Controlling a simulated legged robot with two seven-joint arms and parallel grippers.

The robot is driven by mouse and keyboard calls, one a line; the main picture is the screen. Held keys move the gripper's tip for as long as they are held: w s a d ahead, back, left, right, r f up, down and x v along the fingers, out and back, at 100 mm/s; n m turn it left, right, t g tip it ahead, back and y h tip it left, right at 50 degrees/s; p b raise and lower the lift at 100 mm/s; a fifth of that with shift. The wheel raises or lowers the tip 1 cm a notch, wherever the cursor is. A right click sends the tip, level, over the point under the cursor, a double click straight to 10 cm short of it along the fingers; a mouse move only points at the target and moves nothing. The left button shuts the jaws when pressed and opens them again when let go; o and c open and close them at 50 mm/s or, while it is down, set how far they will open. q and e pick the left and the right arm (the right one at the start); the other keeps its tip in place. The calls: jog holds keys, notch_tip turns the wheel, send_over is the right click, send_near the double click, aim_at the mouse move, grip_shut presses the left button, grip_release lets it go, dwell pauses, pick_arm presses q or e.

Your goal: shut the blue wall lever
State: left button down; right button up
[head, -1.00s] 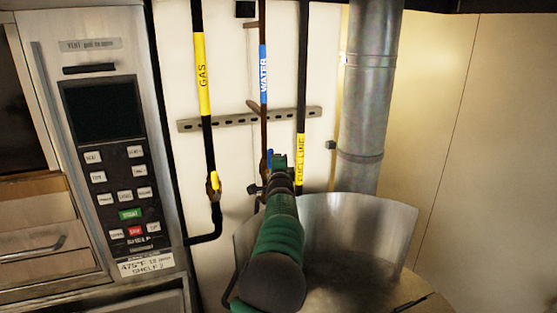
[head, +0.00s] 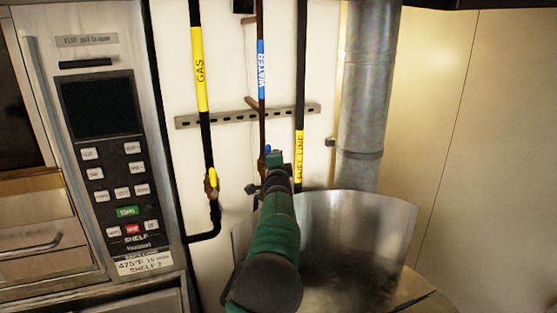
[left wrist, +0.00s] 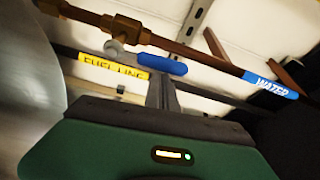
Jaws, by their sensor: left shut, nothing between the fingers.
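The blue lever (head: 267,149) sits on the brown water pipe (head: 261,110), low on the wall, partly hidden by my left arm in the head view. In the left wrist view the blue lever (left wrist: 162,64) extends from a valve and lies roughly along the pipe, slightly off its line. My left gripper (head: 274,158) is at the lever in the head view. In the left wrist view its narrow fingers (left wrist: 161,82) are shut and empty, with their tips close to the lever's underside; I cannot tell whether they touch. My right gripper is not in view.
The gas pipe (head: 202,75) with a yellow handle (head: 213,178) is to the left, the fuel line (head: 301,80) to the right. A slotted bracket (head: 228,117) crosses behind the pipes.

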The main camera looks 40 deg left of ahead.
pick_arm(q)
jog(key=s+a+f+n+g+y+b, duration=0.1)
jog(key=s+a+f+n+y+b, duration=0.1)
jog(key=n+b, duration=0.5)
jog(key=s+a+f+n+g+y+b, duration=0.2)
jog(key=n+b, duration=0.5)
jog(key=n, duration=0.7)
jog(key=s+f+y, duration=0.1)
jog(key=s+y, duration=0.1)
jog(key=s, duration=0.1)
jog(key=shift+s+f+g+y, duration=0.3)
jog(key=shift+f+y, duration=0.1)
jog(key=shift+d+f, duration=0.1)
jog(key=shift+f, duration=0.05)
jog(key=b+v, duration=0.5)
jog(key=v, duration=1.1)
jog(key=shift+d+n, duration=0.3)
jog(key=shift+d, duration=0.05)
